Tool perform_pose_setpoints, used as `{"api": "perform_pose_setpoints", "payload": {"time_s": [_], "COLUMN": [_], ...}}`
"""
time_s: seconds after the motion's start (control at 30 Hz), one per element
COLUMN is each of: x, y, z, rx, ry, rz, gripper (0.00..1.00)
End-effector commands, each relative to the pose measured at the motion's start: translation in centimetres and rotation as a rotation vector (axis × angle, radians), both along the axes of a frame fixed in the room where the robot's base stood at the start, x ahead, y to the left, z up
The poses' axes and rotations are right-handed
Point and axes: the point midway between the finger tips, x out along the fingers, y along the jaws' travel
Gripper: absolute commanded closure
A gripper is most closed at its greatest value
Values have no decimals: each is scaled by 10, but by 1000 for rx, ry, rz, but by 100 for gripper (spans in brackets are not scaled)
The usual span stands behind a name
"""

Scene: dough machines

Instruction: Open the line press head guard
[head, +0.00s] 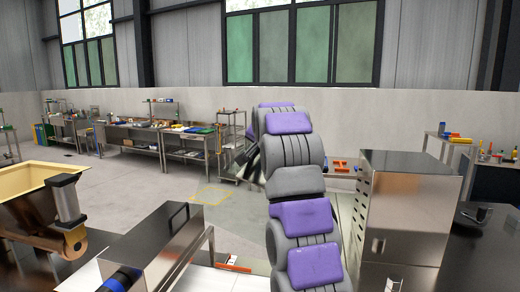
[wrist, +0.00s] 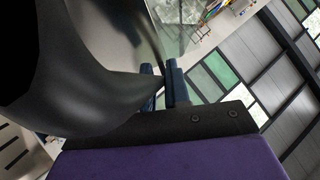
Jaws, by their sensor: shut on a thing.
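My gripper (head: 246,160) is a dark shape at the left of my raised purple and grey arm in the head view, partly hidden by it. In the wrist view a large dark jaw (wrist: 85,70) fills the left, with two dark blue rods (wrist: 172,82) beside its tip. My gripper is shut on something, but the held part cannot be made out. I cannot tell for sure which part is the head guard. A clear greenish panel (wrist: 187,22) with a dark edge shows beyond the jaw.
A tall steel cabinet (head: 408,190) stands close at the right of my arm. A hopper with a cream inside (head: 35,182) is at the far left. Steel work tables (head: 130,135) line the back. Open floor (head: 120,175) lies between.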

Motion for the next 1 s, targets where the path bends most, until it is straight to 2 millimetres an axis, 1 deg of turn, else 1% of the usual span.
{"api": "perform_pose_setpoints", "payload": {"time_s": [0.13,0.17,0.37,0.63,0.73,0.87,1.0], "x": [0,0,0,-1,-7,-23,-46], "y": [-1,-1,-1,-1,-2,-6,-10], "z": [0,0,0,1,4,12,26], "rx": [-1,-1,0,0,0,0,2], "ry": [0,0,-1,-1,-2,-3,-6], "rz": [-1,-1,-1,-1,0,-1,-1], "gripper": [100,81,62,62,62,62,62]}}
